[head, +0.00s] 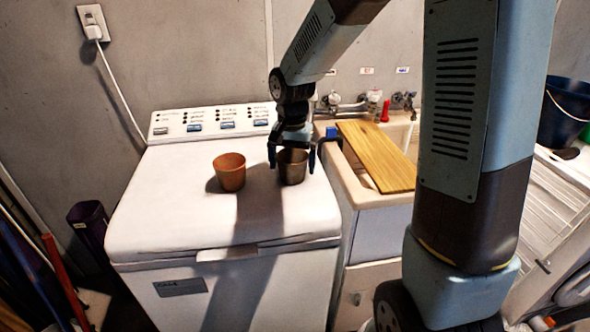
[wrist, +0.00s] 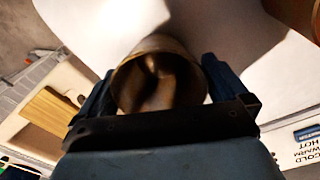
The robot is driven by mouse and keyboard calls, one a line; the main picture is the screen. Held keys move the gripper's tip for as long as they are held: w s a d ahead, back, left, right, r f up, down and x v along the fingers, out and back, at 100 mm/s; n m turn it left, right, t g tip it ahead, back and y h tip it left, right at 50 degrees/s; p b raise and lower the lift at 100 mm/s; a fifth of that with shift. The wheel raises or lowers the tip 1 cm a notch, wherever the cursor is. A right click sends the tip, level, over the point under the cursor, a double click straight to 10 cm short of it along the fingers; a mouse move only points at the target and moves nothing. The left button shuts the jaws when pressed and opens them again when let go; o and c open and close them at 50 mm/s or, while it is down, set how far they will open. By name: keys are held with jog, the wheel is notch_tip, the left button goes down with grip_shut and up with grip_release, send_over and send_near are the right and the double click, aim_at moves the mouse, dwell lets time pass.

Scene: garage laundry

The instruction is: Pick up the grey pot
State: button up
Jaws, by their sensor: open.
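The grey pot (head: 293,167) stands upright on the white washing machine's lid, close to its right edge. It looks brownish grey and empty. My gripper (head: 292,160) is above it, pointing down, with one blue finger on each side of the pot. In the wrist view the pot's open rim (wrist: 158,82) lies between the two fingers (wrist: 160,90). The fingers are open; I cannot tell whether either touches the pot. An orange-brown terracotta pot (head: 229,172) stands to its left, and part of it shows at the top right of the wrist view (wrist: 300,14).
The washing machine lid (head: 160,210) has free room at left and front. Its control panel (head: 215,120) rises behind the pots. To the right is a sink with a wooden board (head: 378,155), taps and a red bottle (head: 385,111).

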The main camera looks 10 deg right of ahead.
jog(key=shift+f, duration=0.25)
jog(key=shift+c, duration=0.3)
jog(key=c, duration=0.7)
jog(key=shift+r, duration=0.1)
